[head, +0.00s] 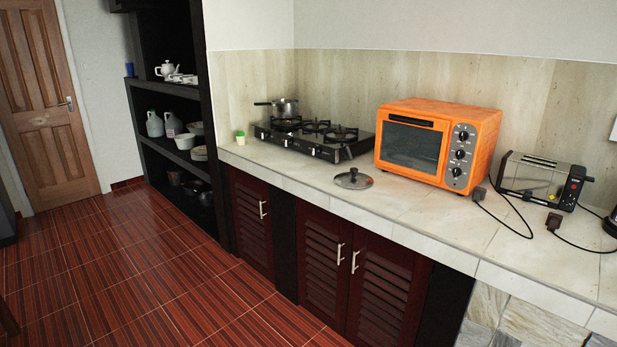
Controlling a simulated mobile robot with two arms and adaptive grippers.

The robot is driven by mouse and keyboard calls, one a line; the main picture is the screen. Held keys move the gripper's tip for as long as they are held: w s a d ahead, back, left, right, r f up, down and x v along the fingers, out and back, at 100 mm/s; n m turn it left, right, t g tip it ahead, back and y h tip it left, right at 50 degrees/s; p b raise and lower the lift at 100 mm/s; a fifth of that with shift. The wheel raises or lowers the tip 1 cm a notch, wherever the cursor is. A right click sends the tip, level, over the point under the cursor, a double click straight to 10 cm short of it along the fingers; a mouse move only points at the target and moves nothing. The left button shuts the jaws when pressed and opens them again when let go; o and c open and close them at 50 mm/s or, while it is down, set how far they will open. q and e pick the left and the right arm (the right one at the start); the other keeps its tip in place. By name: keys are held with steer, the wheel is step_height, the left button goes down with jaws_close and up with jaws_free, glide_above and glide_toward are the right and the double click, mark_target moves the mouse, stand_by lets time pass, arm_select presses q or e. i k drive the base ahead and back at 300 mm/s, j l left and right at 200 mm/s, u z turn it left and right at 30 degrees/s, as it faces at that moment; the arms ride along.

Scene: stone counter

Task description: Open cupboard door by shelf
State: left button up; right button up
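The cupboard door (251,219) next to the black shelf is dark red-brown with louvred slats and is closed. Its short silver handle (262,209) is upright near the door's right edge. The black open shelf (168,93) stands just left of it and holds a teapot, jugs and bowls. A pair of similar louvred doors (385,290) lies further right under the counter, also closed, with two silver handles (347,258) near their meeting edge. Neither of my grippers is in view.
The tiled counter (410,208) runs above the cupboards and carries a gas stove (315,139), a pot, a loose lid, an orange oven (437,145) and a toaster (541,180). The red tiled floor (130,270) before the cupboards is clear. A wooden door (45,110) stands at far left.

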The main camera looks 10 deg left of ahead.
mark_target(249, 194)
steer(key=i+j+u, duration=0.2)
steer(key=i+u, duration=1)
steer(key=i+l, duration=0.05)
